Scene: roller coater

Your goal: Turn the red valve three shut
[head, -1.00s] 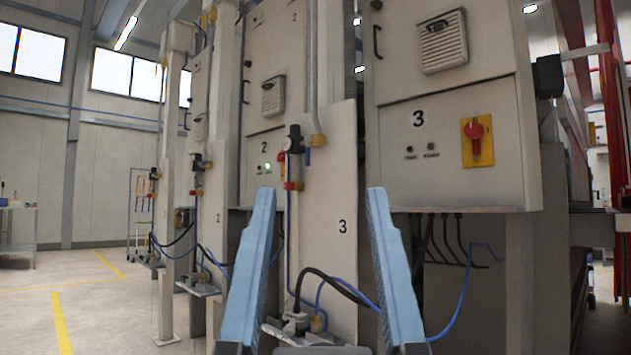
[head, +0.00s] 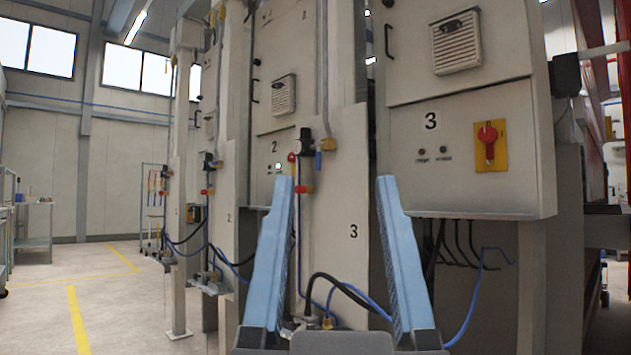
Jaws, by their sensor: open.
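The post marked 3 (head: 350,205) carries an air unit with a dark regulator and round gauge (head: 305,143). My gripper (head: 336,181) is open and empty. Its two light blue fingers point up in front of the post, apart from the unit in the picture, and the left finger lies just left of the fitting.
Cabinet 3 (head: 455,190) at right has a red rotary switch (head: 488,143) on a yellow plate. Similar posts and cabinets 2 stand further left. Blue and black hoses (head: 345,290) hang low behind the fingers. The floor at left (head: 110,310) is open.

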